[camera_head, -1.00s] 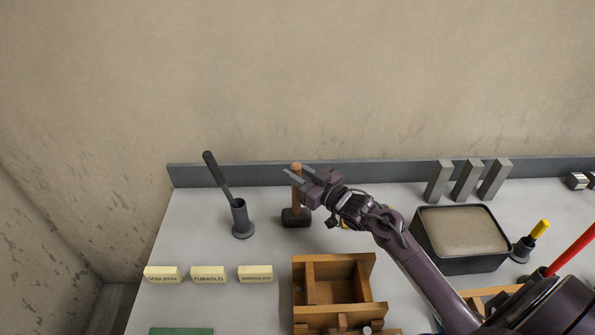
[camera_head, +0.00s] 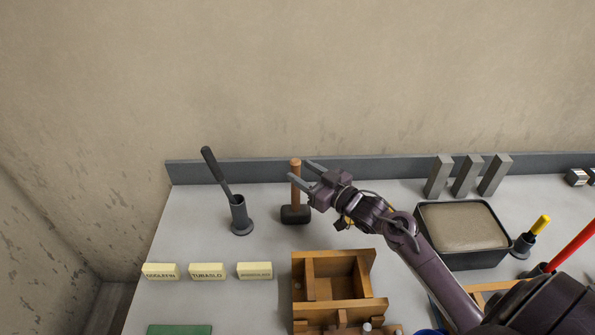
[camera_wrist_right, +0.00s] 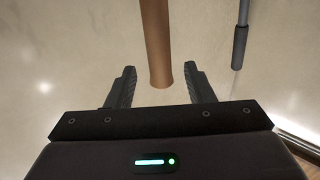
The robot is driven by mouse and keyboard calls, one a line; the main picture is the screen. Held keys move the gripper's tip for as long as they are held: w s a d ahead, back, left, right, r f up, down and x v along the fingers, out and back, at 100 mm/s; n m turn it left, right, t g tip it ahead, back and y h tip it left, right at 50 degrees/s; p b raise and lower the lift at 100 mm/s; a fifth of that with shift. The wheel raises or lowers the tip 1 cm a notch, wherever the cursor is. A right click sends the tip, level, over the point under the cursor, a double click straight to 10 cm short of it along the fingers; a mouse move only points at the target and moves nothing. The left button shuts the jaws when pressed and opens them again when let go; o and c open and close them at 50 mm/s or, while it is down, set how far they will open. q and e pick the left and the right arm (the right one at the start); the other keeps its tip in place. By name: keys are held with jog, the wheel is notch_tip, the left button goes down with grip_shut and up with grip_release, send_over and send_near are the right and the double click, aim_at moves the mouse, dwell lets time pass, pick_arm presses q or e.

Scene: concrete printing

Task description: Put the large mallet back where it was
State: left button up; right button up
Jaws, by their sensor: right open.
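The large mallet (camera_head: 296,195) stands upright on its dark head (camera_head: 295,214) near the back of the table, its wooden handle pointing up. My right gripper (camera_head: 303,172) is open just to the right of the handle, near its upper part. In the right wrist view the handle (camera_wrist_right: 156,45) shows ahead of and between the two open fingers (camera_wrist_right: 160,88), with space on both sides of it. The mallet's head is out of that view. My left gripper is not in view.
A grey cup with a dark-handled tool (camera_head: 241,216) stands left of the mallet. A wooden box (camera_head: 335,282) and yellow labelled blocks (camera_head: 208,271) lie in front. A black tub (camera_head: 467,255) and grey bars (camera_head: 467,178) are at right. A low grey ledge (camera_head: 390,167) runs behind.

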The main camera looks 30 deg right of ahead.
jog(key=shift+b+v, duration=0.5)
jog(key=shift+v, duration=1.8)
